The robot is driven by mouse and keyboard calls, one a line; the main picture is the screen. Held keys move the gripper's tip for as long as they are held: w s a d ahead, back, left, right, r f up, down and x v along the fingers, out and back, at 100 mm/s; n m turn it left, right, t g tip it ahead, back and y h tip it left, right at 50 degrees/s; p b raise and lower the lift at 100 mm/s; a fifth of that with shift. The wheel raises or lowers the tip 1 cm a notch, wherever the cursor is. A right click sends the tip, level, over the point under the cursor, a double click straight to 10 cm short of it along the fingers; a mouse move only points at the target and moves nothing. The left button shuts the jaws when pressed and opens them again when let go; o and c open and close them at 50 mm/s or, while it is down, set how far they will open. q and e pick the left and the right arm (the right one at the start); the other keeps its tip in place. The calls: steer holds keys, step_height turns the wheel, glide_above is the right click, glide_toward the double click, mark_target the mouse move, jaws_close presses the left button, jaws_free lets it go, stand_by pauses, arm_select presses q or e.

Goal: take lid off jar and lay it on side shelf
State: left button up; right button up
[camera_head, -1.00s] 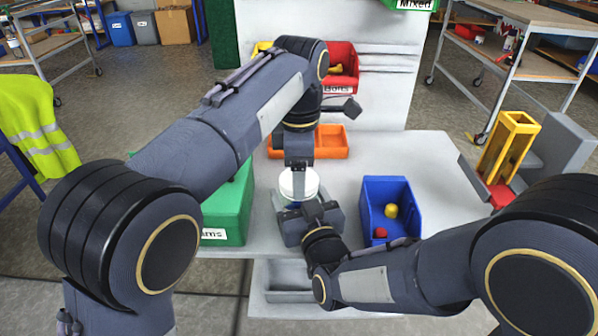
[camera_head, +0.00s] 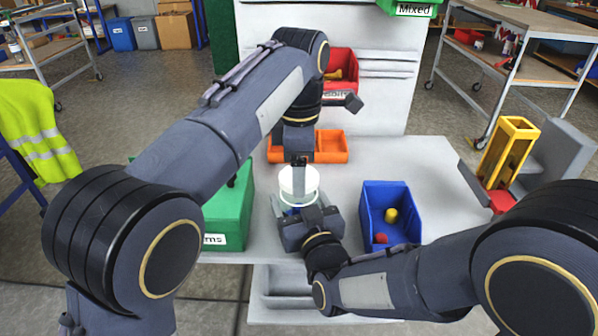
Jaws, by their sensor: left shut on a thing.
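A white round lid (camera_head: 310,181) is at the centre of the bench, under my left gripper (camera_head: 298,185), which reaches down from above and is shut on it. The jar (camera_head: 296,206) is pale with some blue low down and is directly below the lid. Most of it is hidden by the lid and by my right gripper (camera_head: 294,212). My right gripper reaches in low from the front, right at the jar. Its fingertips are hidden, so its hold on the jar cannot be made out. Whether lid and jar still touch is not clear.
A blue bin (camera_head: 372,235) with a yellow and a red piece stands right of the jar. A green box (camera_head: 228,215) is on the left, an orange tray (camera_head: 333,148) behind. A grey lower shelf (camera_head: 290,312) juts out in front.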

arm_select(q)
steer(key=shift+r, duration=0.1)
steer(key=shift+r, duration=2.05)
arm_select(e)
steer(key=o, duration=2)
steer(key=shift+s, duration=0.1)
